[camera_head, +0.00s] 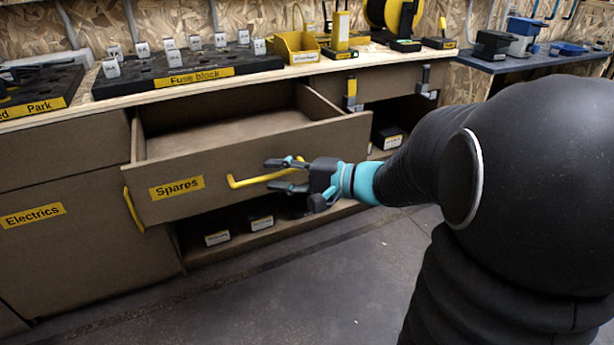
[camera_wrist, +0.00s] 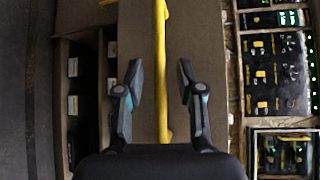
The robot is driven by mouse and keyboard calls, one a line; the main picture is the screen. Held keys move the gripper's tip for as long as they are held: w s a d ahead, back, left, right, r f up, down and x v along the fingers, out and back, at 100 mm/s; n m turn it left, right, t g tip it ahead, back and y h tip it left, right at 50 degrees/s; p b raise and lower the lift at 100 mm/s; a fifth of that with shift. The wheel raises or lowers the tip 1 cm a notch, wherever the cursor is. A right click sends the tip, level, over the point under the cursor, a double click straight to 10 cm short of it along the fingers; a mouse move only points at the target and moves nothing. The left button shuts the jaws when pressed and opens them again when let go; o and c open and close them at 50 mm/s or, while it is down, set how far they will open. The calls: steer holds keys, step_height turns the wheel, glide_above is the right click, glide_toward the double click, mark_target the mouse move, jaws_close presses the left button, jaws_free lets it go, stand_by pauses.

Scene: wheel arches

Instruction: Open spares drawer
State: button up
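The spares drawer (camera_head: 225,160) is pulled well out of the brown bench. Its front carries a yellow "Spares" label (camera_head: 176,188), and the visible part of its inside looks empty. A yellow bar handle (camera_head: 246,181) runs across the front. My gripper (camera_head: 274,174) is at the right part of this handle. In the wrist view the handle (camera_wrist: 161,30) passes between the two fingers of my gripper (camera_wrist: 159,75), with a gap on each side. The fingers are open and do not appear to touch the bar. The fingers hide part of the handle in the head view.
The Electrics door (camera_head: 55,240) is closed at left, with a yellow handle (camera_head: 133,209). A shelf below the drawer holds labelled black boxes (camera_head: 217,238). The bench top holds a fuse block tray (camera_head: 180,72) and a yellow bin (camera_head: 297,47). The floor in front (camera_head: 280,300) is clear.

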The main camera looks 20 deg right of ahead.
steer(key=v, duration=1.1)
stand_by(0.3)
steer(key=s+f+g+h+p, duration=0.3)
steer(key=s+f+g+h, duration=0.45)
steer(key=s+f, duration=0.2)
steer(key=s+a+r+n+t+h+p, duration=0.2)
steer(key=r+n+h+p, duration=0.1)
steer(key=r, duration=0.4)
steer(key=s+a+r+n+t+h+p, duration=0.1)
steer(key=s+a+r+n+h+p, duration=0.1)
steer(key=r+n, duration=0.3)
steer(key=shift+s+r+n+t+h+p, duration=0.35)
steer(key=shift+r+h+p, duration=0.1)
steer(key=shift+r+p, duration=0.45)
